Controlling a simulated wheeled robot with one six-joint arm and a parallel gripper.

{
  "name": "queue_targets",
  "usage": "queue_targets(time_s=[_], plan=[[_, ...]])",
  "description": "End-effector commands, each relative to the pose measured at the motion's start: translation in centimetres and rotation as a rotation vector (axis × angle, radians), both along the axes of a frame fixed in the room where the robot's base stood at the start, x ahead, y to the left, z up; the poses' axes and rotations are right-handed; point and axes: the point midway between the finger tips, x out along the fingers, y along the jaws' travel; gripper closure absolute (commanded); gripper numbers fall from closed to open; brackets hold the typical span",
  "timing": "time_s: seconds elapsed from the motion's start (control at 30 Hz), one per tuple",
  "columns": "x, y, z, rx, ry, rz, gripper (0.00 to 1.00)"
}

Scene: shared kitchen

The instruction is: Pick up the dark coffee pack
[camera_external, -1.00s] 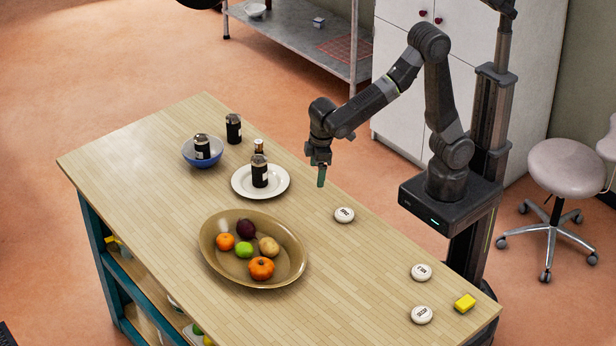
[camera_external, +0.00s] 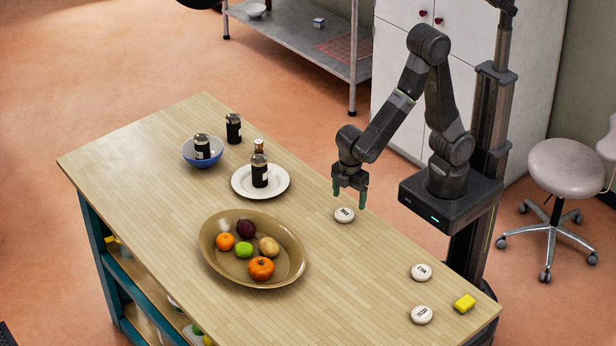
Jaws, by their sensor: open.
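One dark pack (camera_external: 233,128) stands on the bare table at the back. Another dark item (camera_external: 202,147) is in the blue bowl (camera_external: 188,158). A third dark item (camera_external: 260,172) is on the white plate (camera_external: 241,188), with a small brown bottle (camera_external: 259,146) beside or behind it. My gripper (camera_external: 349,196) is open and empty, pointing down with its green fingers apart, close to a white round button, well to the right of the dark items.
A wide brown bowl (camera_external: 212,262) of fruit sits mid-table, left of and nearer than my gripper. The table's left part is clear.

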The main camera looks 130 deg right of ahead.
Motion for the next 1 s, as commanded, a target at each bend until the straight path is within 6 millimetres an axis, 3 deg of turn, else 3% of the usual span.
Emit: queue_targets(time_s=[0.23,0.63,0.97,1.0], plan=[[0.1,-0.2,-1.1,0.001,0.002,-0.001,0.20],[0.7,-0.6,-5.2,0.000,0.003,0.000,0.20],[0.7,-0.7,-5.7,0.000,0.000,-0.001,0.20],[0.7,-0.7,-5.7,0.000,0.000,-0.001,0.26]])
